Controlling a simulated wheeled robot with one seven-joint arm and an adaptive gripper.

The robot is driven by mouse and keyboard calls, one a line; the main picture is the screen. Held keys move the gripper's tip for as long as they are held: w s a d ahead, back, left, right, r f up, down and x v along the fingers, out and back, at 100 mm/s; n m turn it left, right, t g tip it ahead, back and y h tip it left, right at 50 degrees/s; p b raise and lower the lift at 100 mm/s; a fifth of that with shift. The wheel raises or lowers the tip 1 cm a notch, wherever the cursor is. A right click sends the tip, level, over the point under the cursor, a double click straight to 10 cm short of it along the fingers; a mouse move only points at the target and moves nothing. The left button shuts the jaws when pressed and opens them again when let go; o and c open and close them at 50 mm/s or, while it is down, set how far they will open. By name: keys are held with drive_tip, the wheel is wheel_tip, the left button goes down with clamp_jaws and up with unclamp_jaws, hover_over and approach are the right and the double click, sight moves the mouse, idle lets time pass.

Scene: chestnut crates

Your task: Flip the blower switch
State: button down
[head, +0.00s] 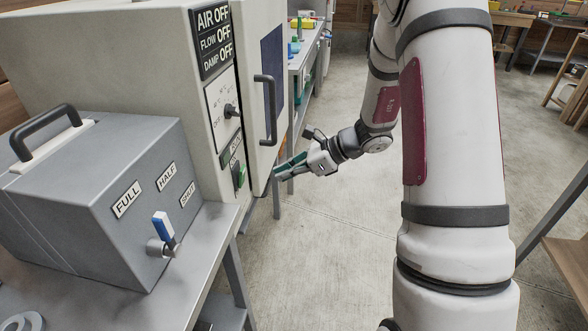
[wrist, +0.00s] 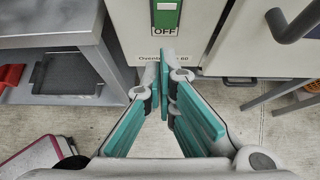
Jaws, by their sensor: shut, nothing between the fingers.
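The blower switch is a green rocker in a dark frame (head: 239,175) on the narrow front of the pale cabinet (head: 205,130), low down below a dial. In the wrist view the green switch (wrist: 166,18) shows at the top centre, with an OFF label under it; its upper part is cut off. The cabinet's display (head: 213,38) reads AIR OFF, FLOW OFF, DAMP OFF. My gripper (head: 279,172) has teal finger pads and is shut and empty. In the head view it is just right of the switch, apart from it. In the wrist view its fingertips (wrist: 168,75) point toward the panel below the switch.
A grey box (head: 110,200) with a blue-tipped lever (head: 163,228) and FULL, HALF, SHUT labels stands on a metal bench (head: 205,240) at left. The cabinet's dark door handle (head: 267,108) juts out above my gripper.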

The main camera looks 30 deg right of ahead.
sight(242, 180)
drive_tip(key=shift+w+a+f+b, duration=0.15)
drive_tip(key=shift+w+a+f, duration=0.15)
drive_tip(key=shift+w+a, duration=0.6)
drive_tip(key=shift+w+a+f+b, duration=0.1)
drive_tip(key=shift+w+a+f, duration=0.4)
drive_tip(key=shift+a, duration=0.65)
drive_tip(key=shift+w+a+f+b, duration=0.15)
drive_tip(key=shift+w+a, duration=0.7)
drive_tip(key=shift+a, duration=0.15)
drive_tip(key=a+r+g+h+p, duration=0.1)
drive_tip(key=p, duration=0.2)
drive_tip(key=shift+w+r+p, duration=0.1)
drive_tip(key=shift+w+p, duration=0.1)
drive_tip(key=shift+p, duration=0.15)
drive_tip(key=shift+d+f+b, duration=0.1)
drive_tip(key=shift+f+b, duration=0.25)
drive_tip(key=shift+r, duration=0.15)
